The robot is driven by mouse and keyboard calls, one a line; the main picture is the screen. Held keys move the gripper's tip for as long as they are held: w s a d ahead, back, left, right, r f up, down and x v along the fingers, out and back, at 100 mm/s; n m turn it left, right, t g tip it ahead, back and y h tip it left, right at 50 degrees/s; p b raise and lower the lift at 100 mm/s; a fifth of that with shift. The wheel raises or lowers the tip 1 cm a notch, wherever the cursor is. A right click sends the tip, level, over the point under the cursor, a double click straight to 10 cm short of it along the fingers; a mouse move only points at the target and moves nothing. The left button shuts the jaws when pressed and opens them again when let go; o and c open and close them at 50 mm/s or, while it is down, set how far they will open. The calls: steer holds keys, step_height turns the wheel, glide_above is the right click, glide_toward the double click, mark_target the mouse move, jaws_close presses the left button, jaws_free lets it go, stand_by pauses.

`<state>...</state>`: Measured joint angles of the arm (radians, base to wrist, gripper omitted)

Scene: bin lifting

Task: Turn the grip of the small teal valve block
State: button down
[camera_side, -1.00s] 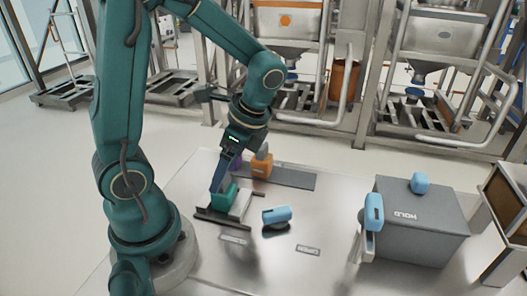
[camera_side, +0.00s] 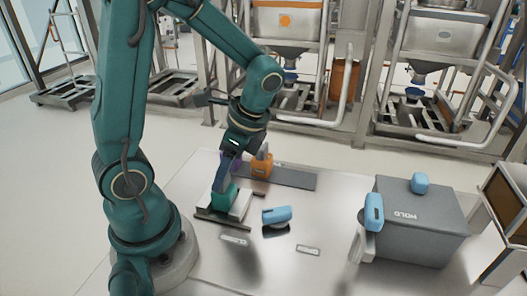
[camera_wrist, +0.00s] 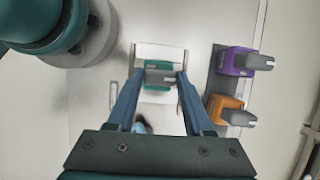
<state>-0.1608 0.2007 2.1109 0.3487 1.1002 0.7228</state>
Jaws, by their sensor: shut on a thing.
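The small teal valve block (camera_side: 222,197) sits on a pale base plate (camera_side: 240,207) near my arm's base. In the wrist view the teal block (camera_wrist: 157,66) lies at the far end of my fingers, on the white plate (camera_wrist: 160,50). Its grey grip (camera_wrist: 160,77) lies crosswise between my fingertips. My gripper (camera_wrist: 160,78) is shut on this grip, one finger at each end; it also shows over the block in the side view (camera_side: 221,184). The fingers and wrist partly hide the block in the side view.
A purple block (camera_wrist: 238,61) and an orange block (camera_wrist: 224,107) stand on a dark strip (camera_wrist: 217,78) to the right. A blue-handled piece (camera_side: 276,214) stands beside the plate. A grey box (camera_side: 425,240) stands farther right.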

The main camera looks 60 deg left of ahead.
steer(key=shift+n, duration=0.4)
steer(key=n+g+h, duration=0.1)
steer(key=n, duration=0.2)
steer(key=shift+a+n, duration=0.15)
steer(key=shift+n, duration=0.15)
steer(key=n+h, duration=0.2)
steer(key=n, duration=0.2)
steer(key=shift+a+n, duration=0.1)
steer(key=shift+n, duration=0.2)
steer(key=n+h, duration=0.1)
steer(key=n, duration=0.3)
steer(key=shift+a+n+h, duration=0.1)
steer(key=shift+n+h, duration=0.2)
steer(key=shift+h, duration=0.1)
steer(key=shift+s+n+t+h, duration=0.1)
steer(key=shift+n+t+h, duration=0.45)
steer(key=shift+n, duration=1.35)
steer(key=shift+c, duration=1.4)
jaws_free()
steer(key=shift+a, duration=0.1)
